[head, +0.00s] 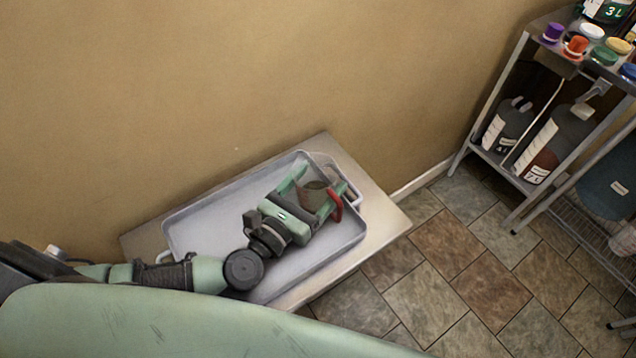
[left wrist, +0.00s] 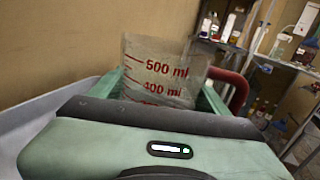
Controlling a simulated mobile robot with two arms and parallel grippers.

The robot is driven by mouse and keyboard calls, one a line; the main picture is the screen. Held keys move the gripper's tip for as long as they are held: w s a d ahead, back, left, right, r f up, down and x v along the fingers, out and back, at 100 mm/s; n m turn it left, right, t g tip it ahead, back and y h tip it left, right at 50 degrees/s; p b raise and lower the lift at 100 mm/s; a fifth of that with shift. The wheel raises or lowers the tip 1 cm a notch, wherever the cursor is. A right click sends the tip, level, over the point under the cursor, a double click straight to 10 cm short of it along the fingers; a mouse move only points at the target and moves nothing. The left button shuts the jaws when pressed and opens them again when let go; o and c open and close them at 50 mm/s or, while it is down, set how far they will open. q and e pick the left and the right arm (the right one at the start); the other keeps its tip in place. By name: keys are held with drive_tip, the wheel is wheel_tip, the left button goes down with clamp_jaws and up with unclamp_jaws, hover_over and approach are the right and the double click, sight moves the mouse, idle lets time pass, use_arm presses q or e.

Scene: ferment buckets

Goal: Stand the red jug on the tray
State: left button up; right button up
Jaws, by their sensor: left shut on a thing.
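The red jug (head: 313,199) is a see-through measuring jug with red marks and a red handle. In the left wrist view the jug (left wrist: 160,78) shows its 500 ml and 400 ml marks and looks roughly upright. My left gripper (head: 318,183) is shut on the jug, with one green finger on each side of it. The jug is over the right end of the grey tray (head: 196,228). I cannot tell whether its base touches the tray, as the gripper hides its lower part. My right gripper is not in view.
The tray lies on a pale table (head: 383,217) against the tan wall. A metal shelf rack (head: 496,90) at the right holds bottles (head: 508,127) and coloured caps (head: 576,45). The tiled floor between table and rack is clear.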

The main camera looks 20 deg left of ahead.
sight(305, 200)
use_arm(q)
drive_tip(key=shift+f, duration=0.2)
drive_tip(key=shift+f, duration=0.15)
drive_tip(key=o, duration=1.6)
drive_tip(key=shift+c, duration=0.2)
drive_tip(key=shift+s+r, duration=0.15)
drive_tip(key=shift+r, duration=0.15)
drive_tip(key=b+v, duration=0.2)
drive_tip(key=v, duration=0.5)
drive_tip(key=shift+f, duration=0.1)
drive_tip(key=shift+s, duration=0.1)
drive_tip(key=shift+s, duration=0.1)
